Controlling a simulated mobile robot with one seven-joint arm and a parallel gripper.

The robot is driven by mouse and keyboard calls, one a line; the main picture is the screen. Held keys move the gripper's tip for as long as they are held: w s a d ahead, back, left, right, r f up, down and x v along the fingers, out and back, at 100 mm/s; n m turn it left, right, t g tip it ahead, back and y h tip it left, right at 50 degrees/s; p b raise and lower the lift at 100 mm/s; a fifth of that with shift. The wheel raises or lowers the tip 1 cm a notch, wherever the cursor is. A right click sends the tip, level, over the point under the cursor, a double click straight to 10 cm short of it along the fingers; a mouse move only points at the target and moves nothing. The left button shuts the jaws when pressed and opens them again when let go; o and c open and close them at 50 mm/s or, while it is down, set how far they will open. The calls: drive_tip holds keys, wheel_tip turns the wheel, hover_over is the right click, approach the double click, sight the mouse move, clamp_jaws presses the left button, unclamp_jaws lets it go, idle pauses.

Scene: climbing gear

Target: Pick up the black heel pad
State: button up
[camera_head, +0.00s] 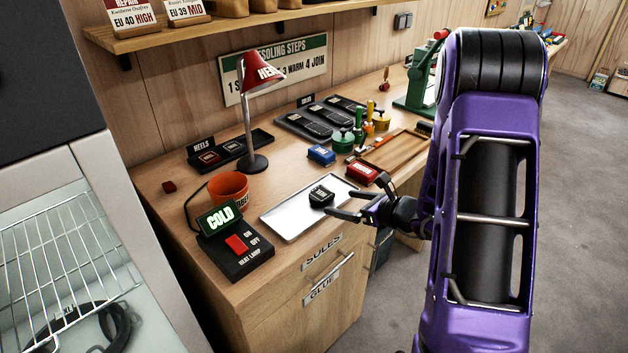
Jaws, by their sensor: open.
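A small black block with a pale mark on top, which looks like the black heel pad (321,196), lies on the right part of a shallow silver tray (285,223) on the workbench. My gripper (340,203) reaches in from the right, with its fingers spread open and pointing left, just right of the block. The fingers look empty. I cannot tell how high they are above the tray. A black tray marked HEELS (258,137) farther back holds two small dark pads with reddish edges.
A heat lamp switch box with a COLD sign (240,256) and an orange cup (229,188) stand left of the silver tray. A red-shaded lamp (253,163) stands behind. Red (361,173) and blue (321,155) blocks lie near my gripper.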

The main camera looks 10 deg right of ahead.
sight(323, 196)
drive_tip(key=shift+w+a+f, duration=0.15)
drive_tip(key=shift+w+a, duration=0.3)
drive_tip(key=shift+a, duration=0.2)
drive_tip(key=shift+w+r+x, duration=0.1)
drive_tip(key=shift+r+x, duration=0.05)
drive_tip(key=shift+x, duration=1.25)
drive_tip(key=shift+w+r+x, duration=0.1)
drive_tip(key=shift+w+x, duration=0.05)
drive_tip(key=shift+x, duration=1.2)
drive_tip(key=shift+d, duration=0.2)
drive_tip(key=shift+c, duration=0.3)
drive_tip(key=c, duration=1.2)
